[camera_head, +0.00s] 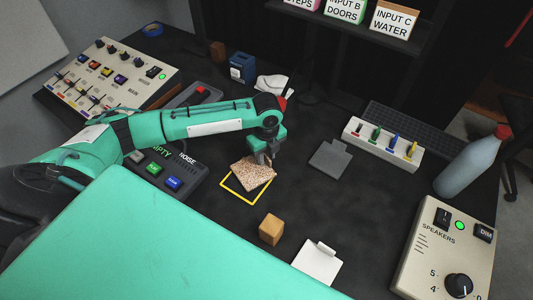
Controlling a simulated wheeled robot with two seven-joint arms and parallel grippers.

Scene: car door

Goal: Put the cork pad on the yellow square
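The cork pad (250,175), speckled tan, is over the yellow square (231,190), an outline on the dark desk. The pad is turned relative to the outline and covers much of its inside and its upper right part. Yellow lines show along the left and lower sides. I cannot tell whether the pad touches the desk. My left gripper (266,159) points down at the pad's upper right edge, its fingers close together on that edge and partly hiding it. My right gripper is out of view.
A wooden block (271,229) and a white tabbed pad (318,262) lie below the square. A grey tabbed pad (329,160) lies to the right. A button box (160,172) is close on the left. A bottle (470,165) and speaker panel (447,250) stand at right.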

